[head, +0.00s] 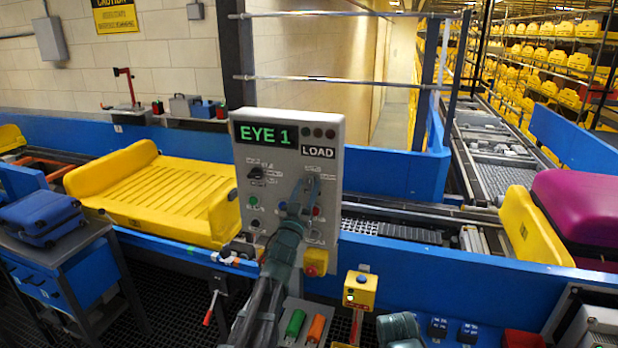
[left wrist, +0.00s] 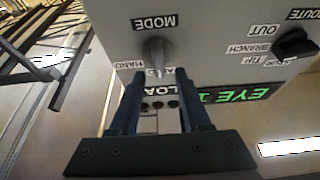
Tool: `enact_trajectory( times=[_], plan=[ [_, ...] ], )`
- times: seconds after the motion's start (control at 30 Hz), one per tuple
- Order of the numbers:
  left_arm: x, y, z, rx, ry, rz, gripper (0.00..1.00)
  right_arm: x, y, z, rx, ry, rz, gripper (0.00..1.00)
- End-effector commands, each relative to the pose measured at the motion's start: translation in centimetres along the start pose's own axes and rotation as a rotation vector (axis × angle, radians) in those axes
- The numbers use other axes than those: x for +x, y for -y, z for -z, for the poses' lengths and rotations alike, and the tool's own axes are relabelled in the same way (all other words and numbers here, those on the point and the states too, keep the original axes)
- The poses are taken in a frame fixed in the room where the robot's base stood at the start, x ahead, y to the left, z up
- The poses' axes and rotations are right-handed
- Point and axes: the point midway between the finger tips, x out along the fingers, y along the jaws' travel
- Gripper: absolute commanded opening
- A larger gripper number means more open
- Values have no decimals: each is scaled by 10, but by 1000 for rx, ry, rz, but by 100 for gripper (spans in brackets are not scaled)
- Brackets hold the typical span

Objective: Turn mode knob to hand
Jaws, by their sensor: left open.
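The mode knob (left wrist: 157,55) is a grey knob on the pale control panel (head: 258,220), under the word MODE, which is upside down in the left wrist view. Its bar runs roughly up and down in that picture. The HAND label (left wrist: 127,65) is to its left; another label below it is partly hidden, so I cannot tell the exact setting. My left gripper (left wrist: 158,76) is open, its two dark fingertips on either side of the knob's lower end; contact is unclear. In the head view the left gripper (head: 304,192) covers the knob.
The panel also has a black route knob (left wrist: 296,44), an EYE 1 display (head: 268,135) and a red-and-yellow button (head: 315,262) below. A yellow tray (head: 150,195) lies on the conveyor left of the panel. A purple suitcase (head: 580,210) is at right.

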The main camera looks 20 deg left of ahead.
Motion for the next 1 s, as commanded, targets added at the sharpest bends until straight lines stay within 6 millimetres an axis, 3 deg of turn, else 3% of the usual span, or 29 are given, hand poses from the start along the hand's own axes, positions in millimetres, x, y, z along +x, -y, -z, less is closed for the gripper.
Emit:
enact_trajectory(
  times=[0.03,0.2,0.57,0.83,1.0],
  plan=[
    [10,0,1,0,0,0,48,-4,0,0,1,0,0,50],
    [20,0,0,-1,0,0,48,-8,-1,0,2,0,0,50],
    [22,0,0,-1,0,0,48,-8,-1,0,2,0,0,50],
    [21,0,0,-1,1,0,0,-8,-1,0,2,0,0,50],
    [21,0,-1,0,4,1,0,-8,-1,0,2,0,0,50]
  ],
)
